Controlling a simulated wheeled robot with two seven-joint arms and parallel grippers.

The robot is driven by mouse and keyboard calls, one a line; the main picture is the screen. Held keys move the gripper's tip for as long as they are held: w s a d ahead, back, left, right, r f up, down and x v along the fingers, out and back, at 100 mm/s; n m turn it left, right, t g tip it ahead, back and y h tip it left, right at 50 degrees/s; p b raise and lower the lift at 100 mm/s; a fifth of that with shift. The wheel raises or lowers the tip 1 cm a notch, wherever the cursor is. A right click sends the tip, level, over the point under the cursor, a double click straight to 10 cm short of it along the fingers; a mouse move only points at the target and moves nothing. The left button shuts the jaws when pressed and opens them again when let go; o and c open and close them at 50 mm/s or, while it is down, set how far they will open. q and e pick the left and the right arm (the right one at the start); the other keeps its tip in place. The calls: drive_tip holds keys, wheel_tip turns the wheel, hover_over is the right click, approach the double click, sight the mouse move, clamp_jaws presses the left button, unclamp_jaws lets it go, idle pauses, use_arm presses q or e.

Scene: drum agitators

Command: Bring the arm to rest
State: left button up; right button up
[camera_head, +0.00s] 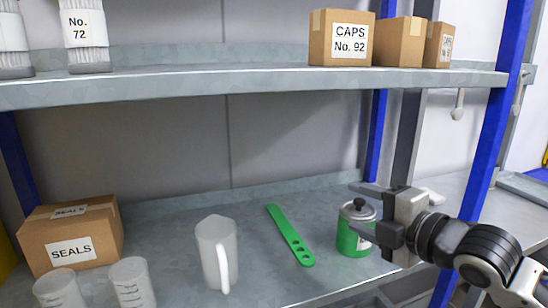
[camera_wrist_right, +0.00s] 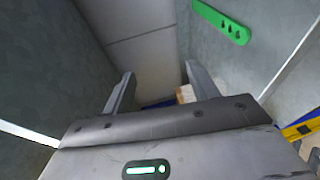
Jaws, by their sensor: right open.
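My right gripper (camera_head: 354,208) is on the right of the head view, its two fingers apart and pointing left. In that view it overlaps the green can (camera_head: 350,243) with a grey lid and dark knob, which stands on the lower shelf. I cannot tell whether the fingers touch the can. In the right wrist view the same gripper (camera_wrist_right: 158,70) is open, with nothing held between its fingers. The green flat paddle with holes (camera_head: 288,234) lies on the shelf left of the can; it also shows in the right wrist view (camera_wrist_right: 222,22). My left gripper is not in view.
A white jug (camera_head: 212,250), two clear cups (camera_head: 132,284) and a SEALS box (camera_head: 70,242) stand left on the lower shelf. The upper shelf (camera_head: 240,86) holds CAPS boxes (camera_head: 340,38) and white containers (camera_head: 84,35). A blue post (camera_head: 492,120) rises near my right arm.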

drive_tip(key=s+f+m+h, duration=0.1)
drive_tip(key=s+f+m, duration=0.25)
drive_tip(key=f, duration=0.45)
drive_tip(key=s+a+f+m+g+h, duration=0.1)
drive_tip(key=s+f+m, duration=0.1)
drive_tip(key=f+m, duration=0.45)
drive_tip(key=s+f+m+h, duration=0.1)
drive_tip(key=s+f+m, duration=0.2)
drive_tip(key=f, duration=0.6)
drive_tip(key=s+d+f+m+g+h, duration=0.1)
drive_tip(key=s+f+m+g+h, duration=0.1)
drive_tip(key=s+f+m, duration=0.6)
drive_tip(key=s+f+h, duration=0.1)
drive_tip(key=s+f, duration=0.4)
drive_tip(key=s, duration=0.1)
drive_tip(key=shift+s+f+m+g, duration=0.2)
drive_tip(key=shift+f+m+g, duration=0.15)
drive_tip(key=shift+m+g, duration=0.05)
